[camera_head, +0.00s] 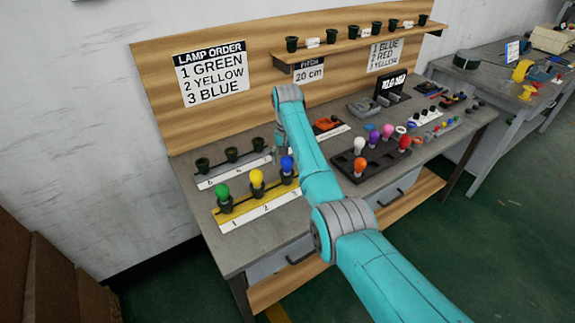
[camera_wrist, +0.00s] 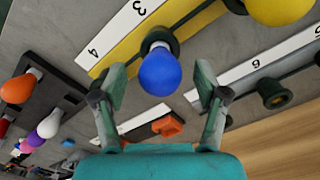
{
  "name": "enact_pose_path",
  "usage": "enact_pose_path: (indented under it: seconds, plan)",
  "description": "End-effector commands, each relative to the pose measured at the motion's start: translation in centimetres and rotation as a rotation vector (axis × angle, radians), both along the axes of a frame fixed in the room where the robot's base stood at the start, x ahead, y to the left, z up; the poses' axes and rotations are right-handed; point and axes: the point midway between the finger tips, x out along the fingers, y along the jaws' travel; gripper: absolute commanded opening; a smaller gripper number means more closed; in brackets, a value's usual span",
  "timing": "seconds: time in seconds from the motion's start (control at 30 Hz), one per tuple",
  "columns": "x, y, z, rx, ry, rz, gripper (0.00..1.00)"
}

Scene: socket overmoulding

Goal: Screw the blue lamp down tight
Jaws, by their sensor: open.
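The blue lamp (camera_head: 287,163) stands in the third dark socket of the yellow strip (camera_head: 239,214), beside label 3. In the wrist view the blue lamp (camera_wrist: 159,74) covers part of its socket (camera_wrist: 160,38), so I cannot tell how far in its thread sits. My gripper (camera_wrist: 160,80) is open, with one finger on each side of the blue lamp. Gaps show between the fingers and the bulb. In the head view my gripper is mostly hidden by my arm. The green lamp (camera_head: 222,191) and yellow lamp (camera_head: 257,176) stand in sockets 1 and 2.
A grey strip with empty sockets (camera_head: 231,154) lies behind the yellow strip. A dark tray (camera_head: 341,160) with several coloured lamps is to the right. An orange part (camera_wrist: 167,126) lies beyond the fingers. A wooden backboard and shelf (camera_head: 360,42) stand behind.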

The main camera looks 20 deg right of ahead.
Motion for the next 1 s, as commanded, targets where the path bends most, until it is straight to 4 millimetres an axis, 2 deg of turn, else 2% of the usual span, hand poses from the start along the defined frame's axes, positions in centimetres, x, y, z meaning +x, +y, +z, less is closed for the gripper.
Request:
enact_pose_path:
  seconds: [0.27, 0.53, 0.77, 1.0]
  plan:
    - [0.00, 0.00, 0.01, 0.000, 0.000, 0.133, 0.73]
    - [0.00, 0.00, 0.00, 0.000, 0.000, 0.413, 0.73]
    - [0.00, 0.00, 0.00, 0.000, 0.000, 0.512, 0.73]
    - [0.00, 0.00, 0.00, 0.000, 0.000, 0.761, 0.73]
